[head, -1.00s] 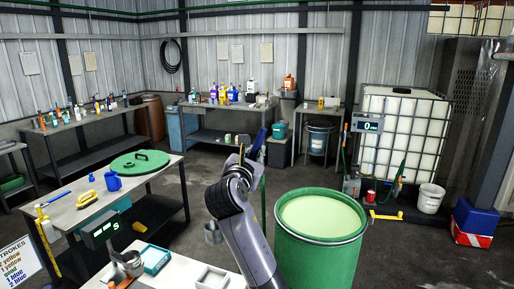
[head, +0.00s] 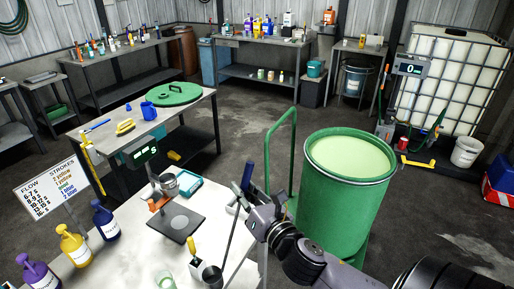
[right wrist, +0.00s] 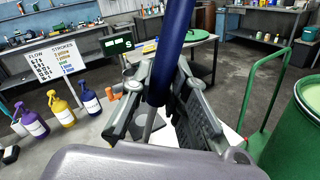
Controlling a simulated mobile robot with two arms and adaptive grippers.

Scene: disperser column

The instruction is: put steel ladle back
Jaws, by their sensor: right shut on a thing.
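The steel ladle has a blue handle (head: 248,173) and a thin steel rod running down and left from it. My right gripper (head: 242,197) is shut on the handle and holds the ladle near upright over the right side of the white-topped table. A small metal bowl (head: 213,277) shows at the rod's lower end, beside a white container; whether it touches the table is unclear. In the right wrist view the blue handle (right wrist: 176,45) passes between the fingers of the right gripper (right wrist: 160,95). My left gripper is not in view.
The near table (head: 228,222) holds a scale (head: 176,222), a steel cup (head: 190,183), a teal tray (head: 215,197) and pump bottles (head: 74,246). A green drum (head: 345,200) stands close right, with a green cart handle (head: 267,165). The floor behind is open.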

